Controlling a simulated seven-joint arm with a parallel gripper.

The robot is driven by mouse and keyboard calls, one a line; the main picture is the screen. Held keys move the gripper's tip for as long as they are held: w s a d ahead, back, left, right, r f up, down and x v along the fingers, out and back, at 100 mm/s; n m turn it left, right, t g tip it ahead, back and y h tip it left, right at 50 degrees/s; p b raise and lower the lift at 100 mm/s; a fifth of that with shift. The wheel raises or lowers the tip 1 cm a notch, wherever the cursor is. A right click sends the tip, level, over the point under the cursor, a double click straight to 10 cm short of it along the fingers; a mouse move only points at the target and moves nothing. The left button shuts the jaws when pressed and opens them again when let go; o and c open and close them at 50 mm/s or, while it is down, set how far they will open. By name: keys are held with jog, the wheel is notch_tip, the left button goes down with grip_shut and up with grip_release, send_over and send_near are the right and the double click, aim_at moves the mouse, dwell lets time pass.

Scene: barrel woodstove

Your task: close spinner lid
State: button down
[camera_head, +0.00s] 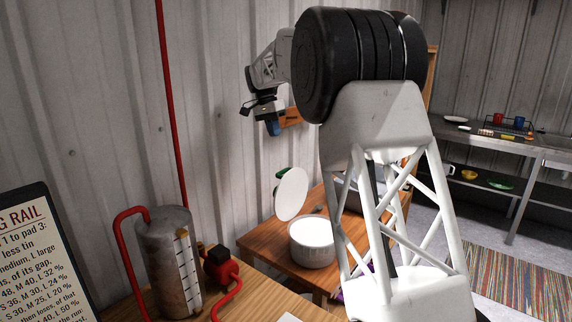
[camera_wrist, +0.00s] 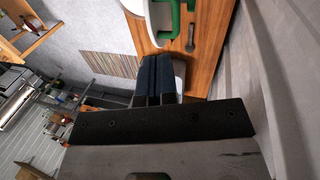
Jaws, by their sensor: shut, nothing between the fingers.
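The salad spinner's white ribbed bowl (camera_head: 312,245) stands on a wooden table by the wall. Its round white lid (camera_head: 292,194) stands up steeply, tilted open at the bowl's back left side, with a green part (camera_head: 282,174) behind it. My gripper (camera_head: 274,128) is well above the lid, apart from it, with the fingers pointing down. The wrist view shows the dark blue fingers (camera_wrist: 158,72) together and empty. Beyond their tips are the green handle (camera_wrist: 177,22) and part of a white spinner surface (camera_wrist: 133,5), cut off by the picture's top edge.
The wooden table (camera_head: 262,240) also holds a grey utensil, clear in the wrist view (camera_wrist: 191,38). My arm hides part of the table. The corrugated wall (camera_head: 225,100) is close behind.

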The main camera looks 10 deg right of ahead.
jog(key=w, duration=0.1)
jog(key=w+f, duration=0.1)
jog(key=w+a, duration=0.1)
jog(key=shift+w+f+m, duration=0.2)
jog(key=shift+f+m, duration=0.05)
jog(key=shift+m, duration=0.05)
jog(key=shift+f, duration=0.15)
send_near(283, 171)
notch_tip(283, 171, down, 5)
jog(key=shift+s+d+f, duration=0.15)
jog(key=shift+s+d, duration=0.3)
jog(key=shift+s, duration=0.05)
jog(key=shift+s+d+f, duration=0.15)
jog(key=shift+s+d, duration=0.35)
jog(key=shift+s, duration=0.05)
jog(key=shift+s+d+f, duration=0.15)
jog(key=shift+s+d, duration=0.35)
jog(key=shift+d, duration=0.1)
jog(key=shift+s+d, duration=0.15)
jog(key=shift+s+d, duration=0.15)
jog(key=shift+s, duration=0.05)
